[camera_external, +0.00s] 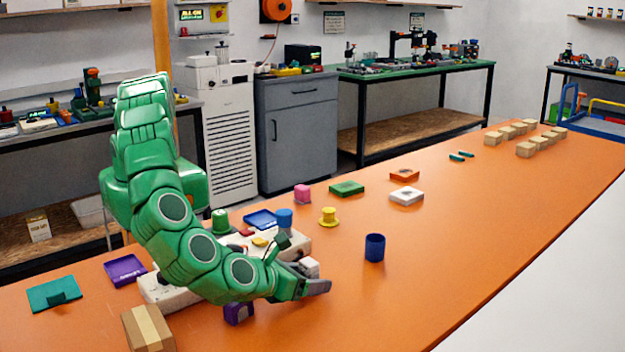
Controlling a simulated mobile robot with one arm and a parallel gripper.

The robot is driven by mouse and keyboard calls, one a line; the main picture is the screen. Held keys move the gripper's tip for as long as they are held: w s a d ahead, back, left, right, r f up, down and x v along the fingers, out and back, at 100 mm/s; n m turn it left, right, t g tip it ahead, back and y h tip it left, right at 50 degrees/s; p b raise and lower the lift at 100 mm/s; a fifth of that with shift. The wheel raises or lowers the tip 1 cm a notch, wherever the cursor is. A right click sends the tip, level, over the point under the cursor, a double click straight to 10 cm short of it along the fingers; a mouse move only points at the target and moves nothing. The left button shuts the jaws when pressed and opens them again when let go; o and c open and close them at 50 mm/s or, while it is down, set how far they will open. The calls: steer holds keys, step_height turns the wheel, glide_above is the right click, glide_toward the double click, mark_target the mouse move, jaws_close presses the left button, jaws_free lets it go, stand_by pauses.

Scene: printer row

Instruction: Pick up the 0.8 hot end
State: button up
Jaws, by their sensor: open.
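No readable label marks the 0.8 hot end, so I cannot tell which small part it is. Small coloured parts stand on the orange table (480,215): a pink one (302,194), a yellow one with a wide base (328,217), a blue one (284,219), a green one (220,222) and a purple one (238,312) partly under my arm. My gripper (318,283) is open, low over the table at the right end of the white block. A small whitish piece (310,266) shows right beside its fingers; I cannot tell whether they touch.
A dark blue cup (375,247) stands right of my gripper. A long white block (160,292) lies under my arm. A cardboard box (149,329) is at the front left. Flat trays, purple (125,270) and teal (54,293), lie left. The table's front right is clear.

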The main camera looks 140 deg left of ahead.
steer(key=shift+a+f, duration=0.25)
steer(key=shift+a, duration=0.45)
steer(key=c, duration=1.1)
steer(key=shift+r, duration=0.1)
